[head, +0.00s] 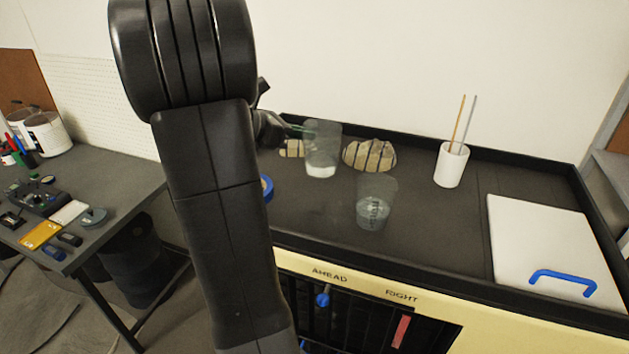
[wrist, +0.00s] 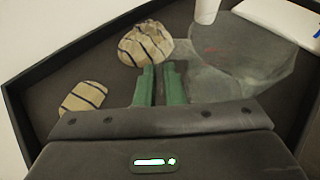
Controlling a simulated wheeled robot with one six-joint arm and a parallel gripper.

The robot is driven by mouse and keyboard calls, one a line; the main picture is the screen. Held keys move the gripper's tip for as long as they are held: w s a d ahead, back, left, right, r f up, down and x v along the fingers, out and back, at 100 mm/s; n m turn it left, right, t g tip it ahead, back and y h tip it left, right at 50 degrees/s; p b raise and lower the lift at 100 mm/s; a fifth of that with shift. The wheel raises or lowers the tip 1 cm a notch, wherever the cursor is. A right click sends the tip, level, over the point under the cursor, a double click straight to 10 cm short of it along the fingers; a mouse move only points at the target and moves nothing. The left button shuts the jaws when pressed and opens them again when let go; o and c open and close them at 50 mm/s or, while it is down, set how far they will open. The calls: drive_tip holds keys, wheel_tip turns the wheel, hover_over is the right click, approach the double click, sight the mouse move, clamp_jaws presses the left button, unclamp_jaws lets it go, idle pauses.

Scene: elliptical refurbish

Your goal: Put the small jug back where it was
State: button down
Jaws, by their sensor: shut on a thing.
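Two clear jugs show in the head view. My gripper (head: 302,129) is shut on the rim or side of the back jug (head: 322,150), which looks upright, with something pale at its bottom. I cannot tell whether its base touches the bench. The other clear jug (head: 375,207), with dark markings, stands upright on the bench, nearer the front and to the right. In the wrist view the green fingertips (wrist: 161,85) are close together, and clear walls (wrist: 240,62) show to their right. The clear outlines overlap there and are hard to separate.
Striped stones (head: 370,156) (wrist: 82,98) lie behind and beside the back jug. A white cup (head: 452,165) with sticks and a white board (head: 545,245) with a blue handle are to the right. The dark bench top (head: 425,220) has a raised black rim. A cluttered side table (head: 125,185) stands left.

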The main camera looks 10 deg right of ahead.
wheel_tip(320, 180, down, 9)
drive_tip(key=shift+s, duration=0.1)
idle(0.3)
drive_tip(key=c, duration=2)
unclamp_jaws()
drive_tip(key=shift+f, duration=0.2)
drive_tip(key=o, duration=0.5)
drive_tip(key=shift+c, duration=0.2)
drive_tip(key=shift+r, duration=0.1)
drive_tip(key=shift+a+r, duration=0.1)
drive_tip(key=shift+r, duration=0.15)
drive_tip(key=v, duration=1.2)
drive_tip(key=shift+b, duration=0.35)
